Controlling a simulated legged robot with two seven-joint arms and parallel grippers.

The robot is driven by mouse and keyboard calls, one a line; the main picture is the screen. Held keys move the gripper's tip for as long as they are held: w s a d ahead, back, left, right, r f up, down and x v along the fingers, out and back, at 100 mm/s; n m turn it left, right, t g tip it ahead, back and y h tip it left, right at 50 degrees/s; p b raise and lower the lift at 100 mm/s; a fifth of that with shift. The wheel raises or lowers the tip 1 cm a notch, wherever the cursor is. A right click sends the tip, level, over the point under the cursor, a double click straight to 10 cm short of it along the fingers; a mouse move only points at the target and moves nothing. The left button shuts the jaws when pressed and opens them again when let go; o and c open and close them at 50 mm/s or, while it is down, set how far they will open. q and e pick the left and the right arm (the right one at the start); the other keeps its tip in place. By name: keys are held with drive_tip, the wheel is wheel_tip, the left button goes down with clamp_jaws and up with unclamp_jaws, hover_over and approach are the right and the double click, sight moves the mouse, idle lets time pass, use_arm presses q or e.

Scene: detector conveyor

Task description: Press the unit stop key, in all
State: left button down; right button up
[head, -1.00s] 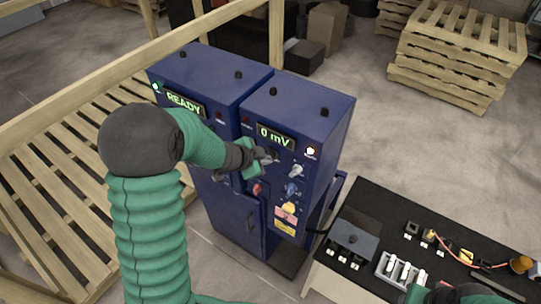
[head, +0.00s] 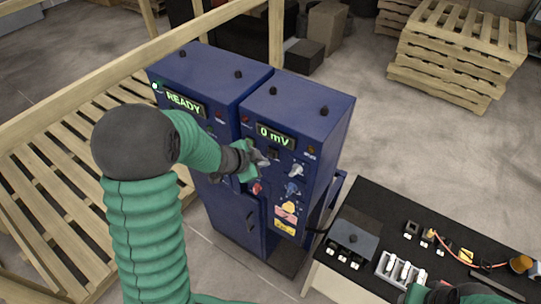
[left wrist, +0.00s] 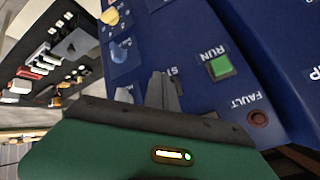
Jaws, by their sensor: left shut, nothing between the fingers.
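The right blue cabinet (head: 318,125) has a display (head: 276,136) reading "0 mV" above its controls. My left gripper (head: 262,159) is shut and empty at this front panel.
The left blue cabinet (head: 196,63) shows "READY". A silver knob (head: 296,170), blue knob (head: 292,188) and red knob (head: 257,188) are close to my left gripper. A black-topped table (head: 385,212) with small parts stands at right. A wooden rail (head: 75,72) runs behind.

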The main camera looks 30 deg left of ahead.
use_arm(q)
drive_tip(key=shift+s, duration=0.1)
drive_tip(key=s, duration=0.5)
drive_tip(key=shift+a, duration=0.2)
drive_tip(key=shift+w, duration=0.1)
idle(0.3)
